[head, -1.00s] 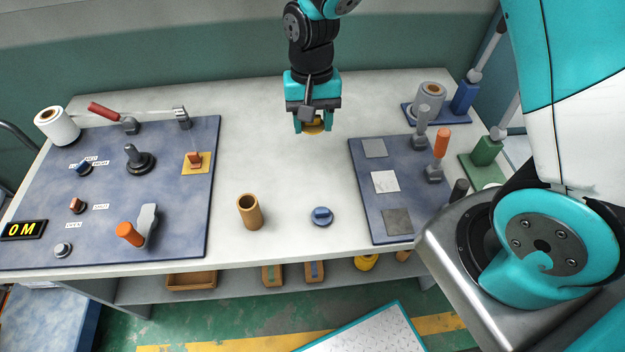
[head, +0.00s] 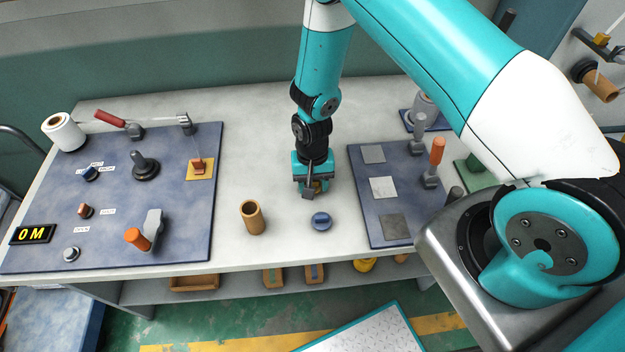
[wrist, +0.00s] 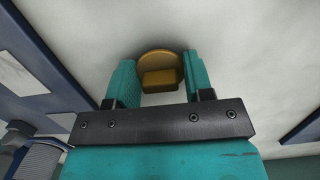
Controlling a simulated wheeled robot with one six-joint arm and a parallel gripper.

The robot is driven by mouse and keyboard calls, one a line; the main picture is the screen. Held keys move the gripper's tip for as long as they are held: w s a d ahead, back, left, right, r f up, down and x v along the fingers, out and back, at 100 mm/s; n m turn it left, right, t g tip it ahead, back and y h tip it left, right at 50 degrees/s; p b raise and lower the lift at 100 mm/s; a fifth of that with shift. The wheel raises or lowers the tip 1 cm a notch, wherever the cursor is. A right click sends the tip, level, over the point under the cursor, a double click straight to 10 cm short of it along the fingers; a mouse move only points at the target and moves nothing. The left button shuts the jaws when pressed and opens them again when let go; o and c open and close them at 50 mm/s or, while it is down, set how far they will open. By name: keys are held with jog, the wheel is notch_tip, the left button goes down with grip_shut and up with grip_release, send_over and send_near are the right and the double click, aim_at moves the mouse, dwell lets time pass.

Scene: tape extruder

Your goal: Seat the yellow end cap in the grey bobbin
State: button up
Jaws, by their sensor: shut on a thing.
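The yellow end cap (wrist: 160,62) is a round disc with a block-shaped grip, held between the two teal fingers of my gripper (wrist: 159,84) in the wrist view. In the head view my gripper (head: 316,190) points down over the bare middle of the table, just behind a blue knobbed cap (head: 320,222). Only a bit of the yellow cap shows there, and I cannot tell whether it touches the table. A grey roll-shaped thing, likely the grey bobbin (head: 424,106), stands at the back right, partly hidden by my arm.
A tan tube (head: 253,218) stands upright left of the blue cap. A blue board (head: 362,188) with square pads and upright levers lies to the right. A larger control board (head: 112,222) with a white roll (head: 63,132) behind fills the left. Free table lies between the boards.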

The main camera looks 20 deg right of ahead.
jog(key=shift+f+b, duration=0.3)
jog(key=shift+f, duration=0.05)
jog(key=o, duration=0.9)
jog(key=shift+r, duration=0.1)
jog(key=shift+r, duration=0.1)
notch_tip(320, 180, up, 17)
jog(key=w+b, duration=0.2)
jog(key=b, duration=0.2)
jog(key=s+a+r+n+y, duration=0.2)
jog(key=s+r+n, duration=0.3)
jog(key=s+r, duration=0.3)
jog(key=s+a+r+n+t+y, duration=0.1)
jog(key=s+a+r+n, duration=0.1)
jog(key=s+r+n, duration=0.3)
jog(key=s+r, duration=0.4)
jog(key=s, duration=0.3)
jog(key=shift+s+a+r+n+y, duration=0.25)
jog(key=shift+a+n+y, duration=0.1)
jog(key=shift+n+y, duration=0.05)
